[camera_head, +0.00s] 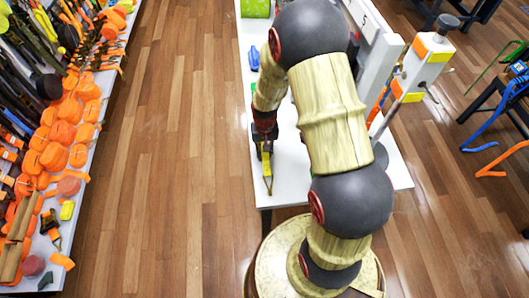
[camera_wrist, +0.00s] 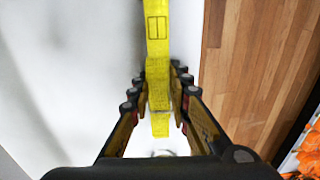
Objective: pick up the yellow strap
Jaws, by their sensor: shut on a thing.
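The yellow strap (camera_wrist: 157,60) runs down the middle of the wrist view, over the white table. Its lower part passes between the fingers of my gripper (camera_wrist: 158,95), which is shut on it. In the head view my gripper (camera_head: 265,148) is above the left edge of the table. The yellow strap (camera_head: 267,172) shows there below the fingers, with a narrow end pointing toward the front. Whether the strap touches the table is hard to tell.
The white table (camera_head: 390,172) carries a green roll (camera_head: 255,8) at the back and a white stand with orange and yellow parts (camera_head: 425,65) at right. A shelf of orange straps (camera_head: 62,130) lines the far left. Wooden floor (camera_head: 170,150) lies clear between them.

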